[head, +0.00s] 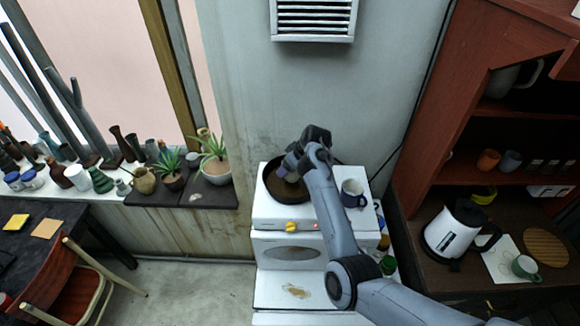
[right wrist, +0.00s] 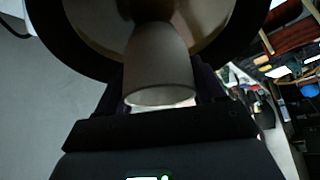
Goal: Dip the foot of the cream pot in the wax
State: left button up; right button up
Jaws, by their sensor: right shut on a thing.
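The cream pot (right wrist: 158,62) is held in my right gripper (right wrist: 160,100). In the right wrist view it looks greyish in shadow, with its open rim toward the gripper and its other end toward the pan. The dark round pan (head: 270,182) sits on the white stove and holds brown wax (head: 289,190); it also fills the top of the right wrist view (right wrist: 95,25). In the head view my right gripper (head: 290,168) is over the pan and mostly hides the pot. I cannot tell whether the foot touches the wax. My left gripper is out of view.
A dark blue mug (head: 353,192) stands on the stove (head: 270,212), right of the pan. Potted plants (head: 214,165) and pottery line the ledge at left. A wooden cabinet (head: 440,120) and a white kettle (head: 452,232) are at right. A vent (head: 313,18) is above.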

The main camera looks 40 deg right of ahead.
notch_tip(320, 180, up, 4)
jog(key=p, duration=0.3)
jog(key=shift+f, duration=0.25)
notch_tip(320, 180, up, 5)
jog(key=shift+r+p, duration=0.1)
jog(key=shift+p, duration=0.6)
dwell(0.5)
